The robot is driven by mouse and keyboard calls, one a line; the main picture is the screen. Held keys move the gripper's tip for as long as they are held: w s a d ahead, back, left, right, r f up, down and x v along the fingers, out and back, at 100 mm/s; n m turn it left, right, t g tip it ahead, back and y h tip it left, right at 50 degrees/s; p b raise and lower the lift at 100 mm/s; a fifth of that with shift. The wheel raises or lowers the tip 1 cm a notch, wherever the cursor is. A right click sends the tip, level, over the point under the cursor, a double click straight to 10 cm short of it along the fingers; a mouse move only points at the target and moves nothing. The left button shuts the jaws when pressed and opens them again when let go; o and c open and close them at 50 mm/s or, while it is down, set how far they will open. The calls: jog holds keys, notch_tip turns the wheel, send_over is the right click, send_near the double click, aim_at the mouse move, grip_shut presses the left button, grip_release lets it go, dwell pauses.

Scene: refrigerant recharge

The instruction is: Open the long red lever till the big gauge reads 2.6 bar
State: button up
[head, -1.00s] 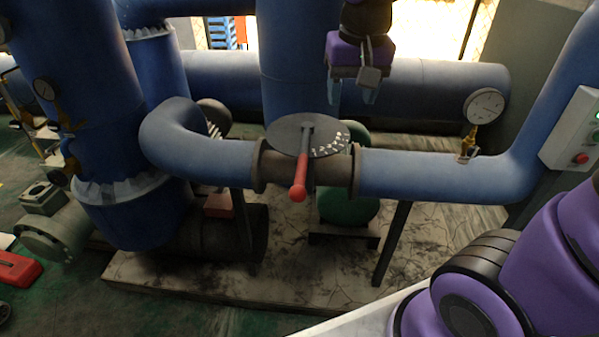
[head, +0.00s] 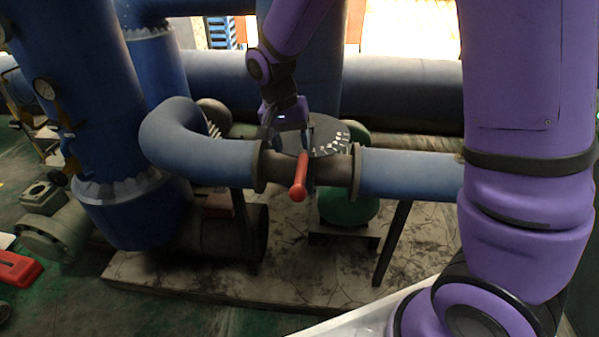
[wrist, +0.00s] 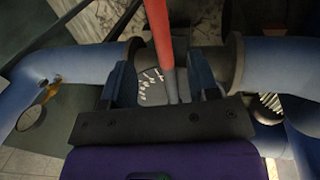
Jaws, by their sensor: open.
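The long red lever (head: 299,178) sticks out from the valve on the blue pipe, pointing toward the head camera. Its grey shank crosses a round dark plate (head: 330,136) with white marks. My gripper (head: 288,138) is open just above the plate, at the shank end of the lever. In the wrist view the lever (wrist: 159,32) runs between the two fingers of my gripper (wrist: 162,85), with room on both sides. A gauge with a brass stem (wrist: 31,117) shows at the left of the wrist view; its reading is not legible. My arm hides the big gauge in the head view.
The blue pipe (head: 410,173) runs level on both sides of the valve between flanges. A smaller gauge (head: 43,88) sits on the thick blue vertical pipe at left. A red box (head: 18,268) lies on the floor at far left.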

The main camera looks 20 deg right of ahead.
aim_at(300, 172)
jog(key=f, duration=0.3)
jog(key=d+f, duration=0.1)
jog(key=f, duration=0.5)
jog(key=shift+s+d, duration=0.35)
jog(key=shift+s, duration=0.05)
grip_shut()
